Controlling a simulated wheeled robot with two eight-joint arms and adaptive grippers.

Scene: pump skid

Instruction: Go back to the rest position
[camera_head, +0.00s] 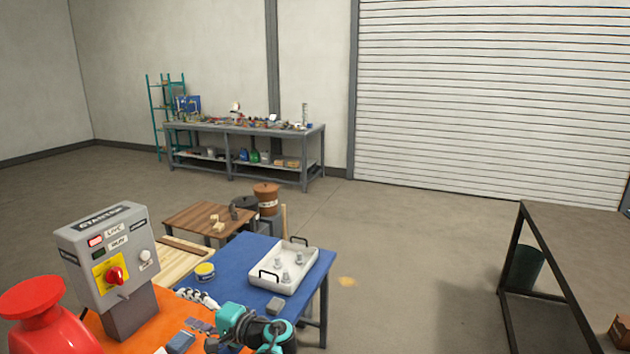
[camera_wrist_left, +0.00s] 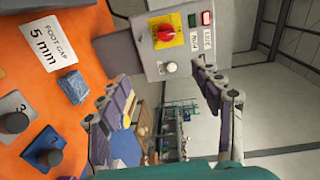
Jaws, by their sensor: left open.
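My left gripper (camera_head: 186,308) is low in the head view, over the near part of the skid, with its teal and black wrist behind it. Its two fingers stand apart in the left wrist view (camera_wrist_left: 162,74), with nothing between them. The fingers point toward the grey starter box (camera_head: 110,255), which has a red knob on a yellow plate and also shows in the left wrist view (camera_wrist_left: 178,48). A gap separates them as far as I can tell. My right gripper is out of view.
The orange skid (camera_wrist_left: 60,105) carries a blue block (camera_wrist_left: 74,87) and grey knobs. A red pump part (camera_head: 45,315) stands at left. The blue table (camera_head: 225,262) holds a white tray (camera_head: 270,285) and a yellow tin (camera_head: 205,270). A dark-framed table (camera_head: 575,235) stands right; open floor lies between.

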